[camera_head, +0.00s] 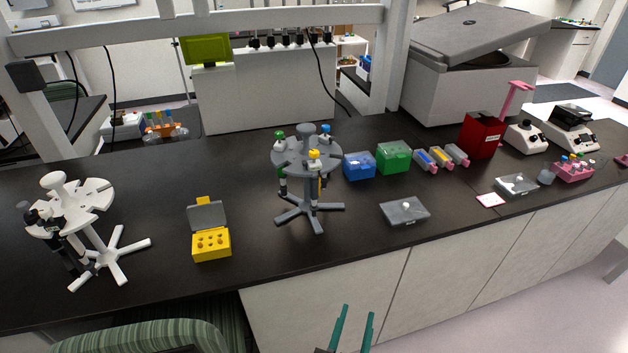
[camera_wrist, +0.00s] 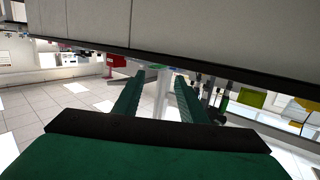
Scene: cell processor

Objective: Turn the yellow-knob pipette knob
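The yellow-knob pipette (camera_head: 314,160) hangs upright on the front of the grey carousel stand (camera_head: 312,214) in the middle of the bench. Its yellow knob (camera_head: 314,153) points up. A green-knob pipette (camera_head: 281,150) hangs on the left side of the same stand. My gripper (camera_head: 358,310) is low in front of the bench edge, below and to the right of the stand, apart from it. Its two teal fingers are spread with nothing between them. In the wrist view my gripper (camera_wrist: 157,85) is also open, and the yellow-knob pipette cannot be made out there.
A yellow tube box (camera_head: 212,246) with a raised grey lid stands left of the stand. A white pipette stand (camera_head: 125,244) is at far left. Blue (camera_head: 359,166) and green (camera_head: 394,158) boxes and a grey tray (camera_head: 404,211) lie to the right. A green-striped chair (camera_head: 165,337) is at the front left.

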